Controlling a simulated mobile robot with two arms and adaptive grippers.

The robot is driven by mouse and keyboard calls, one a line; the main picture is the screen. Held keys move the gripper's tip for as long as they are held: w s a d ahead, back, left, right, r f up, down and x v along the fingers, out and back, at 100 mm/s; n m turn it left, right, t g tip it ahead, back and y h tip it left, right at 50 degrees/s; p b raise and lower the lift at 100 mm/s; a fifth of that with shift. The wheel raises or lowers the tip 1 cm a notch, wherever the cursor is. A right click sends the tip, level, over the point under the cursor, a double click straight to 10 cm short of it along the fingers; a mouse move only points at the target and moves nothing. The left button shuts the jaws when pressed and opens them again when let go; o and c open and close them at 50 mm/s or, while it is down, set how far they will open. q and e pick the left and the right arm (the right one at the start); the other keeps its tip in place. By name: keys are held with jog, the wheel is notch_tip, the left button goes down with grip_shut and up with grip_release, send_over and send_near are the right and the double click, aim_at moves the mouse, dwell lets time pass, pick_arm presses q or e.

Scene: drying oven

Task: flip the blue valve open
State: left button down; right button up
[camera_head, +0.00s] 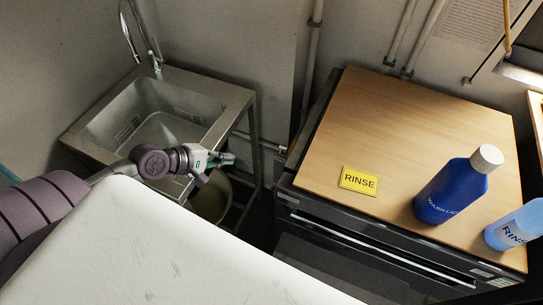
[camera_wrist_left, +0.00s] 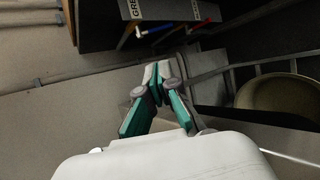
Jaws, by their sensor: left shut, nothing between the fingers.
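My left gripper (camera_head: 229,158) is in front of the sink's right side, in the gap between the sink and the wooden-topped cabinet. In the left wrist view its green-padded fingers (camera_wrist_left: 158,84) meet at the tips, shut and empty. The valve cannot be made out in the head view. My right gripper is not in view.
A metal sink (camera_head: 225,112) stands at left, with a round bin (camera_head: 211,199) below. The wooden top (camera_head: 385,130) carries a yellow RINSE sign (camera_head: 359,181), a dark blue bottle (camera_head: 448,192) and a light blue bottle (camera_head: 514,226). Pipes (camera_wrist_left: 60,78) run along the wall.

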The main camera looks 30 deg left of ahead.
pick_arm(q)
jog(key=b+x, duration=0.1)
jog(key=x, duration=1.7)
jog(key=shift+w+b, duration=0.15)
jog(key=shift+b, duration=0.2)
jog(key=r+g+p, duration=0.1)
jog(key=g+p, duration=0.1)
jog(key=p, duration=0.2)
jog(key=r+n+g+p, duration=0.1)
jog(key=g+p, duration=0.2)
jog(key=p, duration=0.2)
jog(key=s+r+n+g+p, duration=0.1)
jog(key=g+p, duration=0.1)
jog(key=p, duration=0.2)
jog(key=shift+d+r+g+p, duration=0.1)
jog(key=shift+d+g+p, duration=0.05)
jog(key=shift+g+p, duration=0.25)
jog(key=shift+r, duration=0.25)
